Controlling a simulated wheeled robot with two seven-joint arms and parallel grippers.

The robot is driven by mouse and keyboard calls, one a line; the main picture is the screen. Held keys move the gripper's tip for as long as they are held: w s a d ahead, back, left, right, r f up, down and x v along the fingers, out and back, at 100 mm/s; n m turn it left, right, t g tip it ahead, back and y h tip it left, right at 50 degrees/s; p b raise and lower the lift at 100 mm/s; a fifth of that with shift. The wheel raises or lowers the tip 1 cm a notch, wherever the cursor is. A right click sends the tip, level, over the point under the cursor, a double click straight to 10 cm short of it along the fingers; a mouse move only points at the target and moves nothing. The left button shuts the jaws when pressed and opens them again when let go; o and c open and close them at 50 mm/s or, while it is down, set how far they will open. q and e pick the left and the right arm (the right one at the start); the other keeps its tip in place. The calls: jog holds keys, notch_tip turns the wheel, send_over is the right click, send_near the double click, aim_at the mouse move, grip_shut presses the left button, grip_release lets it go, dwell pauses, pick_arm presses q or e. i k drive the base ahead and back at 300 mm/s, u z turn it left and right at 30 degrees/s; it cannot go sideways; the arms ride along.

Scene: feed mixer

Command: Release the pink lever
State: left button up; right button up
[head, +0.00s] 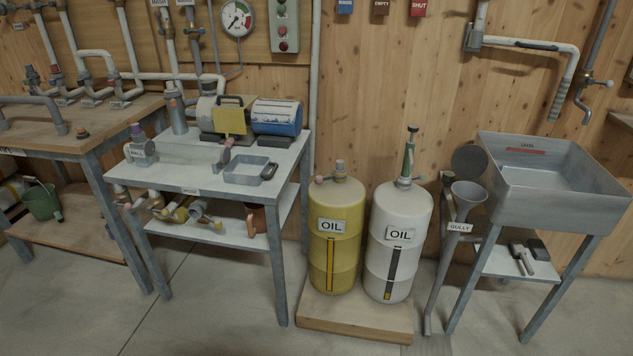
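More than one pinkish handle shows in the head view, and I cannot tell which is the pink lever. A pink-tipped handle (228,142) stands tilted on the grey metal table, in front of the pump. Pinkish ends (127,206) also show on pipework below the table top, too small to make out. Nothing is seen touching any of them. Neither of my grippers is in view.
The grey metal table (190,181) carries a blue-and-yellow pump (277,116) and a shallow tray (246,171). A white oil tank (405,215) stands beside the yellow one on a wooden platform (350,318). A metal sink (545,207) is at right. Floor in front is clear.

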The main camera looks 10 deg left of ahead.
aim_at(319, 179)
jog(key=z, duration=0.45)
jog(key=i, duration=0.55)
jog(key=z, duration=0.55)
jog(key=i, duration=0.95)
jog(key=u, duration=0.7)
jog(key=i, duration=0.6)
jog(key=u, duration=0.45)
